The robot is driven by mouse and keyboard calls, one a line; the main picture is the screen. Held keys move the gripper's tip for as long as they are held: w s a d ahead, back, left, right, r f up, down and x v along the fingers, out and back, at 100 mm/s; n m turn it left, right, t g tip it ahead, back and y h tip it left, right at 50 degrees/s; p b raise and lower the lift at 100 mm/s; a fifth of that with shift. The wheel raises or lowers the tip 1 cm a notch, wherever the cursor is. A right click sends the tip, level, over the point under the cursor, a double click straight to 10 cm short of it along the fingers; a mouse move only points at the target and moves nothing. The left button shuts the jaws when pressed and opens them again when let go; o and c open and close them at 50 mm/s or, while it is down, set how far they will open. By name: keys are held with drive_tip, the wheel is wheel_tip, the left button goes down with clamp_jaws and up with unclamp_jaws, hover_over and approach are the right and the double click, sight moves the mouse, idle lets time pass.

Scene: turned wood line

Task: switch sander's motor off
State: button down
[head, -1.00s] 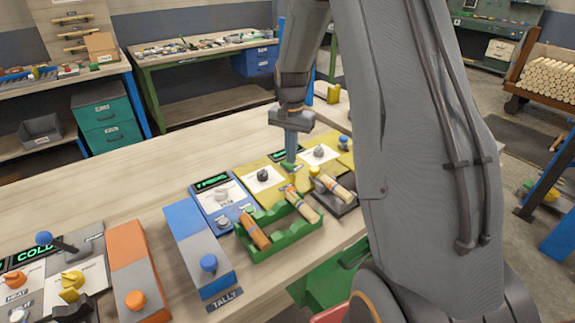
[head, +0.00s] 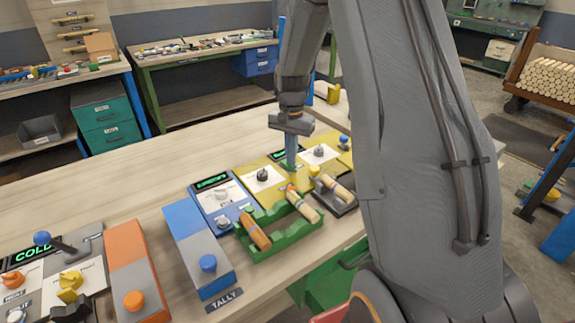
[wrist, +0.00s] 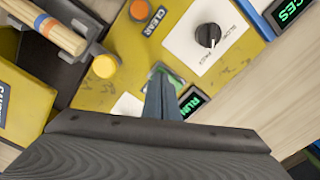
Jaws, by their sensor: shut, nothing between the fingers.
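The yellow sander panel (head: 238,180) lies on the bench, with a black knob (head: 262,174) on a white plate. In the wrist view the same yellow panel (wrist: 95,92) shows the knob (wrist: 208,36) marked slow and fast, a green switch (wrist: 176,78) and a small display (wrist: 192,102) lit green and reading RUN. My gripper (head: 291,167) is shut and empty, pointing down at the panel. In the wrist view its fingertips (wrist: 160,72) are at the green switch and hide part of it. I cannot tell whether they touch it.
A green rack (head: 285,236) with turned wood pieces stands in front of the panel. A yellow button (wrist: 105,66) and an orange button (wrist: 139,9) labelled CLEAR are close to my fingers. A blue panel (head: 200,196) is on the left. The bench behind is clear.

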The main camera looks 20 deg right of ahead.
drive_tip(key=shift+f, duration=0.15)
wheel_tip(320, 180, up, 7)
drive_tip(key=p, duration=0.4)
idle(0.6)
idle(0.4)
drive_tip(key=s+a+n+b, duration=0.1)
drive_tip(key=s+a+n, duration=0.2)
drive_tip(key=s, duration=0.5)
drive_tip(key=s+a+n+t+b, duration=0.1)
drive_tip(key=s+a+n, duration=0.2)
drive_tip(key=s+a, duration=0.2)
drive_tip(key=s+a+n+b, duration=0.1)
drive_tip(key=s+a+n, duration=0.2)
drive_tip(key=s, duration=0.8)
drive_tip(key=shift+a+n, duration=0.4)
drive_tip(key=shift+a, duration=0.25)
drive_tip(key=shift+w, duration=0.1)
